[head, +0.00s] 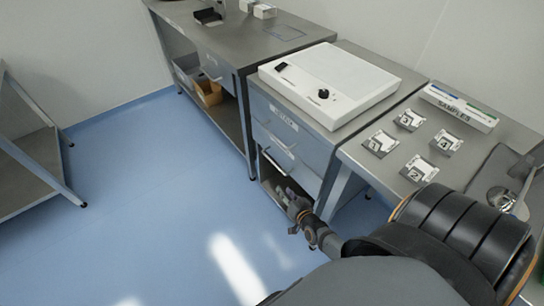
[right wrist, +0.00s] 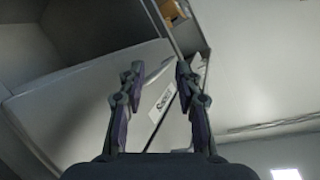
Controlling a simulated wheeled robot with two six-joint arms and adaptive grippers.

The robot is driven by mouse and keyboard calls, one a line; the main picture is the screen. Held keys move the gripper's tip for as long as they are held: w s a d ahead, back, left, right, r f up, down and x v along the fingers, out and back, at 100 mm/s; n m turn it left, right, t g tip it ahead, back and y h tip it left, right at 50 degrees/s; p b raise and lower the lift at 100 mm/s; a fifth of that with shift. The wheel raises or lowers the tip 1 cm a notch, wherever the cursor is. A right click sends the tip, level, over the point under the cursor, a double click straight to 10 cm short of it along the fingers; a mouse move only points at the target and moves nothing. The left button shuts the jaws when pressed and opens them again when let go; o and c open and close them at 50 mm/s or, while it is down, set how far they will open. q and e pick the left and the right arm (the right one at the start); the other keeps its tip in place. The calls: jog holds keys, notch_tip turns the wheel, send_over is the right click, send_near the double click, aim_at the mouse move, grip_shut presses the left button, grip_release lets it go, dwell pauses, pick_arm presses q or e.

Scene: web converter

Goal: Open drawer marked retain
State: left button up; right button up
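A grey-blue drawer cabinet stands under the white device in the head view. Each front has a small white label, too small to read for sure in the head view. My right gripper (head: 294,207) is low in front of the cabinet, near its open bottom bay. In the right wrist view its two fingers (right wrist: 157,76) are spread with nothing between them. A drawer front with a white label (right wrist: 162,101) shows behind the fingers; its word is tilted and hard to read. My left gripper is out of view.
A white device (head: 335,85) sits on the cabinet top. The right-hand bench (head: 385,190) carries several sample cards and a samples box (head: 459,107). A longer bench (head: 235,45) stands to the left, with bins below. A rack (head: 40,150) stands far left; the blue floor between is clear.

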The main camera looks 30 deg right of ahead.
jog(key=w+r+m+t+h+b, duration=0.1)
jog(key=w+r+m+t+b, duration=0.1)
jog(key=w+r+t+b, duration=0.15)
jog(key=m+t+h+b, duration=0.2)
jog(key=m, duration=0.3)
send_near(273, 136)
jog(key=x, duration=0.8)
jog(key=shift+w+d+f, duration=0.2)
jog(key=shift+w, duration=0.15)
jog(key=shift+w+d, duration=0.1)
jog(key=shift+w, duration=0.25)
jog(key=shift+w+r, duration=0.1)
jog(key=shift+w, duration=0.15)
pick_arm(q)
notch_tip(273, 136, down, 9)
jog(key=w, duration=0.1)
pick_arm(e)
grip_shut()
